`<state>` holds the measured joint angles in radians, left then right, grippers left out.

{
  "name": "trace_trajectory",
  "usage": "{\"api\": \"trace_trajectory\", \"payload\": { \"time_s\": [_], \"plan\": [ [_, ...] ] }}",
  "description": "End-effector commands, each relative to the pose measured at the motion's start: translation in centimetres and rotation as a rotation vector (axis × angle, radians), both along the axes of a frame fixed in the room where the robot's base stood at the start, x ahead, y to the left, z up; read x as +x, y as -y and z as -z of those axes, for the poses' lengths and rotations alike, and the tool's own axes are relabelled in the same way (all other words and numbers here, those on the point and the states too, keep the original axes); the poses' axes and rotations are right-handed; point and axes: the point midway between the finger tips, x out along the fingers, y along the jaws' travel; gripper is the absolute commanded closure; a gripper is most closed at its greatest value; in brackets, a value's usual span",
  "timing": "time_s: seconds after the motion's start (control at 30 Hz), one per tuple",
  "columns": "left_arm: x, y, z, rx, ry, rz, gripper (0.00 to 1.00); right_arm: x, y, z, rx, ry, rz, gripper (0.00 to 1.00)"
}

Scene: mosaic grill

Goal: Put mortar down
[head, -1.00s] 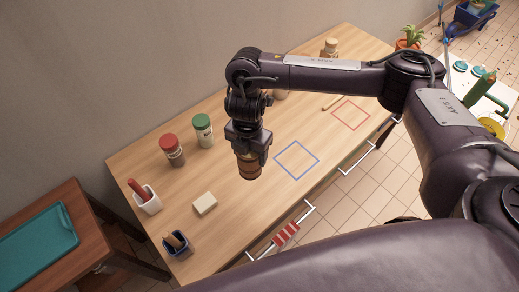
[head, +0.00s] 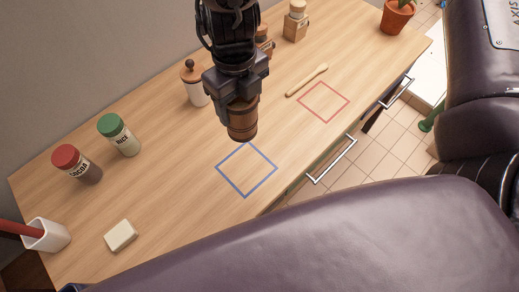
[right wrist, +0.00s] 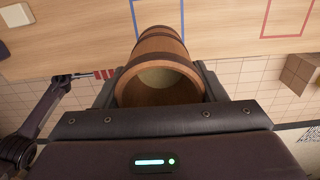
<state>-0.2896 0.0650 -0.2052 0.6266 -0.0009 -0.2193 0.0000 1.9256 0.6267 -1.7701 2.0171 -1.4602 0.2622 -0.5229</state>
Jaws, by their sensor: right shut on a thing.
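The brown wooden mortar (head: 242,122) is held in my right gripper (head: 238,100), shut around it, above the wooden table. It looks roughly upright in the head view, just above and behind the blue square outline (head: 246,169). In the right wrist view the mortar (right wrist: 160,62) sits between the two fingers, its open rim facing the camera and its inside looking empty. The red square outline (head: 324,102) lies to the right on the table. I cannot tell the exact height of the mortar over the table.
On the table (head: 185,215) stand a red-lidded cocoa jar (head: 77,164), a green-lidded rice jar (head: 119,135), a lidded white jar (head: 195,83) and a white block (head: 120,235). A wooden stick (head: 307,80) lies behind the red outline. Both outlines look bare.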

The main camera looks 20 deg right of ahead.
Motion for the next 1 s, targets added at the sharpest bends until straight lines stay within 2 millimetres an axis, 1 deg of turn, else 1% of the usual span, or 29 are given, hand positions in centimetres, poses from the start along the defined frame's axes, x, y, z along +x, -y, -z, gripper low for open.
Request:
{"api": "trace_trajectory", "payload": {
  "time_s": [0.03,0.07,0.17,0.33,0.5,0.6,0.7,0.87,1.0],
  "plan": [
    [-0.3,-0.6,0.4,0.007,-0.005,0.0,0.1,-0.2,0.0,0.5,0.001,0.0,-0.014,0.84],
    [-0.5,-0.8,0.4,0.01,-0.006,0.001,0.1,-0.2,0.0,0.8,0.002,-0.001,-0.019,0.84],
    [-1.2,-1.5,0.5,0.019,-0.016,-0.001,0.1,-0.4,0.0,2.7,0.002,-0.008,-0.024,0.84],
    [-2.2,-2.2,0.7,0.029,-0.031,-0.005,0.1,-0.5,0.0,7.2,0.003,-0.009,-0.02,0.84],
    [-2.1,-2.3,1.1,0.029,-0.03,-0.004,0.1,-0.5,0.0,11.7,0.002,-0.008,-0.018,0.84],
    [-1.6,-2.0,1.3,0.026,-0.024,-0.003,0.1,-0.4,-0.1,13.9,0.002,-0.006,-0.018,0.84],
    [-1.1,-1.5,1.4,0.019,-0.015,-0.003,0.1,-0.3,-0.1,15.3,0.003,-0.003,-0.018,0.84],
    [-0.7,-0.9,1.5,0.011,-0.01,0.0,0.1,-0.3,-0.1,16.5,0.003,-0.001,-0.019,0.84],
    [-0.8,-0.9,2.0,0.012,-0.01,0.001,0.1,-0.4,-0.1,18.7,0.002,-0.003,-0.018,0.84]
  ]
}}
